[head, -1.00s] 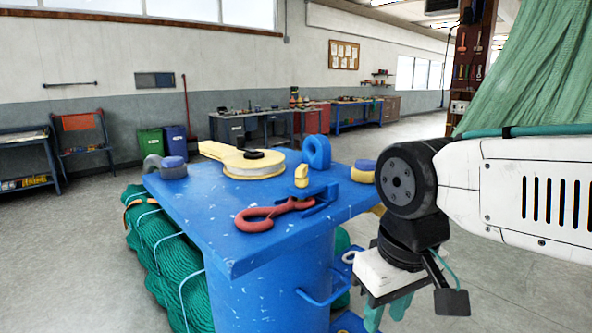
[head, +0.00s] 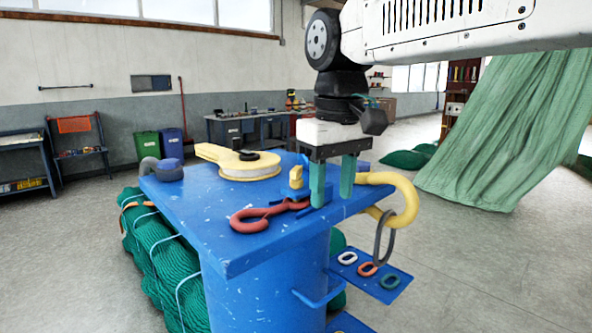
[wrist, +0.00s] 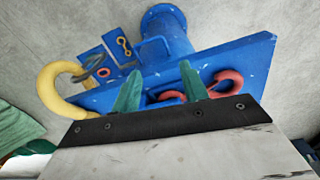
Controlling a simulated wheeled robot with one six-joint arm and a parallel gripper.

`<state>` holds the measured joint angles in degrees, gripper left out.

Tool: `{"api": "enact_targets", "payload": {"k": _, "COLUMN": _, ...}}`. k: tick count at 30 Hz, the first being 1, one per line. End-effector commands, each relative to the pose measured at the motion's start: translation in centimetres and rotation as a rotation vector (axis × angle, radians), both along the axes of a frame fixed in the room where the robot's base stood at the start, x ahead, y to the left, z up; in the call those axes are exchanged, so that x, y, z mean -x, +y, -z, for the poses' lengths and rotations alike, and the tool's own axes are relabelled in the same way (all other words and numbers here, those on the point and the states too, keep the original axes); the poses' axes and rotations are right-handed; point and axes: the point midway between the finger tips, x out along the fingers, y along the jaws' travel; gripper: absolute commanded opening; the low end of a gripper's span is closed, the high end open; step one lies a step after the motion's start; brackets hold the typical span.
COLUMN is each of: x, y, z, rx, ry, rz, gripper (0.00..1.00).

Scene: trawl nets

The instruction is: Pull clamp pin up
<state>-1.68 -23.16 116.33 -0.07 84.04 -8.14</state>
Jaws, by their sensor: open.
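A small yellow upright peg (head: 296,177), which may be the clamp pin, stands on the blue table (head: 215,225). A red hook (head: 262,215) lies just in front of it, with its right end at a blue holder; it also shows in the wrist view (wrist: 229,76). My gripper (head: 333,187) has its green fingers pointing down, apart and with nothing between them. It is to the right of the peg in the head view, by the table's right part, and partly covers the blue holder. In the wrist view the fingers (wrist: 160,73) are spread; I cannot make out the peg there.
A large yellow hook (head: 405,197) with a dark ring (head: 384,237) sticks out at the table's right edge. A blue shelf (head: 400,275) with several small links is below. A yellow sheave block (head: 240,163) and a grey shackle (head: 150,167) lie on the table.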

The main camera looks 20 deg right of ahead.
Motion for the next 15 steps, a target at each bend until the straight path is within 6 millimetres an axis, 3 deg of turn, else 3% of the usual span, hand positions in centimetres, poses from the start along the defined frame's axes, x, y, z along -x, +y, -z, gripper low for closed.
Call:
{"api": "enact_targets", "payload": {"k": 1, "x": -2.5, "y": 0.3, "z": -1.9, "rx": 0.001, "ry": 0.011, "rz": -0.027, "gripper": 0.44}}
{"api": "enact_targets", "payload": {"k": 6, "x": -7.7, "y": 1.3, "z": -6.0, "rx": 0.003, "ry": 0.038, "rz": -0.102, "gripper": 0.44}}
{"api": "enact_targets", "payload": {"k": 11, "x": -9.9, "y": 1.9, "z": -7.7, "rx": 0.004, "ry": 0.048, "rz": -0.138, "gripper": 0.44}}
{"api": "enact_targets", "payload": {"k": 15, "x": -10.2, "y": 2.1, "z": -7.0, "rx": 0.004, "ry": 0.052, "rz": -0.146, "gripper": 0.44}}
